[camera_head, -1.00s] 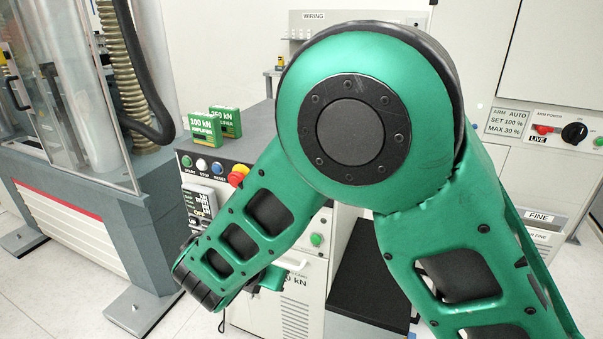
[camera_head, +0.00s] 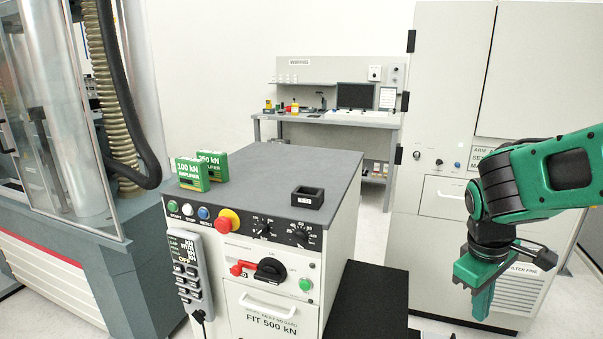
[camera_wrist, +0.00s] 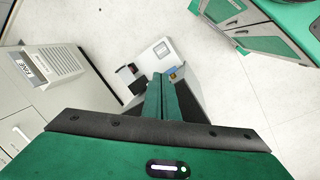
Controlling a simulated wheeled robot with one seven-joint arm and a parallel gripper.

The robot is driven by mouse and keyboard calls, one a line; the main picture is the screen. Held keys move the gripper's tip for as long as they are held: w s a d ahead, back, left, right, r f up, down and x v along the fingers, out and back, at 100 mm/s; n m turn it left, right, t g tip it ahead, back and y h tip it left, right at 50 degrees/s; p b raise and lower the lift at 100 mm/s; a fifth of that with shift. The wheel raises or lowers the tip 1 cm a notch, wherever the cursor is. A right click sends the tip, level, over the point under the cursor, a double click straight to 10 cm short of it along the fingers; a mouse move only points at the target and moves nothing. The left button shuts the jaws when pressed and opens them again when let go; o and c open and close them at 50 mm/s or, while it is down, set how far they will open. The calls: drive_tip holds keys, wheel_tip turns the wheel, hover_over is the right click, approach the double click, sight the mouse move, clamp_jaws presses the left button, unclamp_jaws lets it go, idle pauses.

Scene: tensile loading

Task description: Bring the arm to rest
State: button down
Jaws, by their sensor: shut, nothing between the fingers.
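My gripper (camera_head: 481,290) hangs at the right of the head view, fingers pointing down, in front of the tall grey cabinet. Its green fingers are together with nothing between them. My green arm enters the head view from the right edge.
A glass-fronted testing machine (camera_head: 60,130) stands left. A workbench (camera_head: 330,118) is behind. The tall cabinet (camera_head: 440,90) is close behind my gripper.

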drive_tip(key=s+d+r+m+y, duration=0.1)
drive_tip(key=s+d+m, duration=0.1)
drive_tip(key=s+m, duration=0.4)
drive_tip(key=s+d+m+y, duration=0.1)
drive_tip(key=s+d+m, duration=0.2)
drive_tip(key=s, duration=0.7)
drive_tip(key=m, duration=0.2)
drive_tip(key=shift+s+r+m+g+y, duration=0.15)
drive_tip(key=shift+r+m+g+y, duration=0.15)
drive_tip(key=shift+r+m+y, duration=0.1)
drive_tip(key=shift+d, duration=0.1)
